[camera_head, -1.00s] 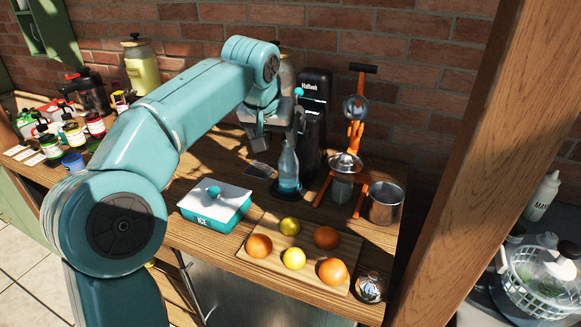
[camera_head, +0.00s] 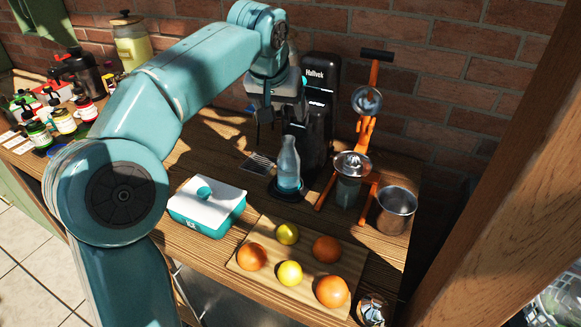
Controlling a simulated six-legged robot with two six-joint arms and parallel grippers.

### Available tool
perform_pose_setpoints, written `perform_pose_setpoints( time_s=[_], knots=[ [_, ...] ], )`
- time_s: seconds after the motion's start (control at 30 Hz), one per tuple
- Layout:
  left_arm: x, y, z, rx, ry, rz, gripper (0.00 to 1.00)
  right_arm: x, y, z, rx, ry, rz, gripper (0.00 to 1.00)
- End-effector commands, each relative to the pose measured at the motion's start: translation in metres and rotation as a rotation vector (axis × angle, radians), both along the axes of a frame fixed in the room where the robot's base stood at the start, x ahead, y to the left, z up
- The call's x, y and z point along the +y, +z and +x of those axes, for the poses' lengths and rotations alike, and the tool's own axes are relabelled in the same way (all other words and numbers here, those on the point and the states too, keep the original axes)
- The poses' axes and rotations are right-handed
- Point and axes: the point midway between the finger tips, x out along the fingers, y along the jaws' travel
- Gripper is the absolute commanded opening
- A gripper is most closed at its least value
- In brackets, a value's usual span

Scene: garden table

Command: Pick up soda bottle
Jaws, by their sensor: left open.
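The soda bottle (camera_head: 289,164) is clear with a pale blue lower part. It stands upright at the foot of the black Hullvek machine (camera_head: 318,95), on its dark round base (camera_head: 286,192). My left gripper (camera_head: 283,117) hangs from the teal arm just above and behind the bottle's neck, its fingers pointing down. It is open, and I see nothing between its fingers. Whether a finger touches the bottle neck I cannot tell. My right gripper is not in view.
A teal ice box (camera_head: 207,203) with a white lid stands front left of the bottle. A board (camera_head: 262,270) with oranges and lemons lies in front. An orange juicer press (camera_head: 358,150) and a metal cup (camera_head: 395,208) stand to the right. A brick wall (camera_head: 440,60) rises behind.

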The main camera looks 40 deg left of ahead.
Motion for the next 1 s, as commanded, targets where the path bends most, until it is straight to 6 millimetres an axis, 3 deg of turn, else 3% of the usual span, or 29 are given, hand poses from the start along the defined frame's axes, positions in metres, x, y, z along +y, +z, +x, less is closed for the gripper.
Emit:
perform_pose_setpoints(
  time_s=[0.4, 1.0],
  knots=[
    [0.020, -0.074, 0.032, 0.004, 0.001, -0.002, 0.75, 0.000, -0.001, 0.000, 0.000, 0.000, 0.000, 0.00],
    [0.043, -0.135, 0.069, 0.002, 0.001, -0.001, 0.75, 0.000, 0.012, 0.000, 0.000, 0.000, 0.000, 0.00]
  ],
)
